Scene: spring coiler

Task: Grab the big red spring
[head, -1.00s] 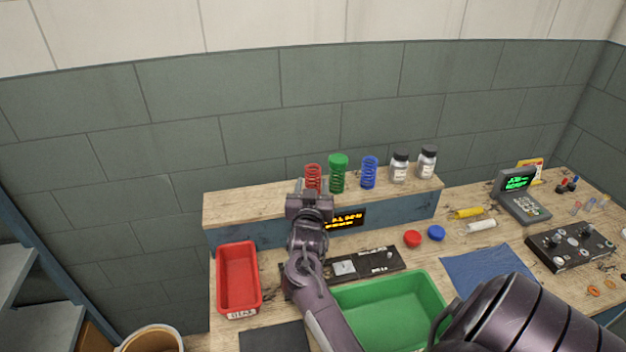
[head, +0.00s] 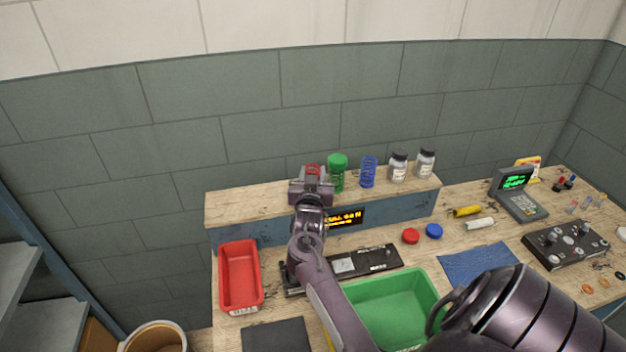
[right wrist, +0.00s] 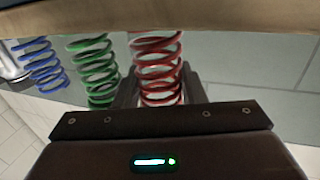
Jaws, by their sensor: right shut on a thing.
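The big red spring (head: 313,169) stands on the raised wooden shelf, at the left end of the row of springs. In the head view only its top shows above my right gripper (head: 312,178). In the right wrist view the red spring (right wrist: 158,70) stands between the two fingers of my right gripper (right wrist: 160,88), which is shut on it. My left gripper is not in view.
Two capped jars (head: 398,168) stand further right. Below are a red tray (head: 227,278) and a green tray (head: 436,290).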

